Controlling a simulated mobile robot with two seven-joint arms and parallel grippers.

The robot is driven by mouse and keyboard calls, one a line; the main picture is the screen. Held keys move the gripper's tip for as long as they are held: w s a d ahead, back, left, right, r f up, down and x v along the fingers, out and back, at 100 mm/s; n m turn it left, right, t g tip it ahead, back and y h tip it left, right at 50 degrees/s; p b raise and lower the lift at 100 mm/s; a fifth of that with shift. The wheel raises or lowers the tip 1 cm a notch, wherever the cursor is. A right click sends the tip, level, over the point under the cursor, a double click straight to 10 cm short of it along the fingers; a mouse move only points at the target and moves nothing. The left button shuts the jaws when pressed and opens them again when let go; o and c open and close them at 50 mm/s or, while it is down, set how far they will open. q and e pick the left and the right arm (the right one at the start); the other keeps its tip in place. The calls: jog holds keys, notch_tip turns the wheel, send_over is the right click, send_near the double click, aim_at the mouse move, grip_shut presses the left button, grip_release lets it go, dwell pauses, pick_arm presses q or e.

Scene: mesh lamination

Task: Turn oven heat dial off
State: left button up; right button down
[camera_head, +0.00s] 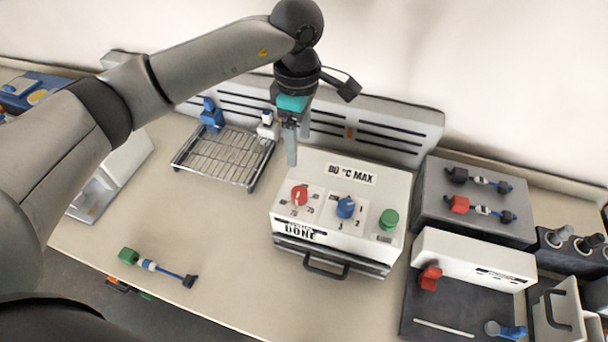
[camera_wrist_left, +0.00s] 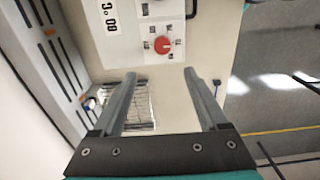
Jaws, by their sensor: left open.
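The oven is a white box (camera_head: 284,222) with a label reading 80 °C MAX. Its sloped top carries a red dial (camera_head: 299,195), a blue dial (camera_head: 346,207) and a green button (camera_head: 388,219). The markings around the dials are too small to read, so I cannot tell which dial sets heat. My left gripper (camera_head: 297,148) is open and empty, pointing down above the oven's back left corner, apart from the dials. In the left wrist view the red dial (camera_wrist_left: 162,45) lies just beyond the gap between the fingertips (camera_wrist_left: 160,75). My right gripper is out of view.
A wire rack (camera_head: 222,158) stands left of the oven, and a vented panel (camera_head: 385,130) runs behind it. A green and blue tool (camera_head: 155,266) lies at the front left. A grey block with tools (camera_head: 450,208) stands to the right. The front middle table is clear.

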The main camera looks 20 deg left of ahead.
pick_arm(q)
send_over(299, 192)
notch_tip(299, 192, down, 6)
jog(key=shift+p, duration=0.45)
notch_tip(299, 192, down, 9)
jog(key=shift+r+p, duration=0.1)
jog(key=shift+p, duration=0.25)
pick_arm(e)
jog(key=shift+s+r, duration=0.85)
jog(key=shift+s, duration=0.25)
pick_arm(q)
jog(key=shift+c, duration=0.3)
grip_shut()
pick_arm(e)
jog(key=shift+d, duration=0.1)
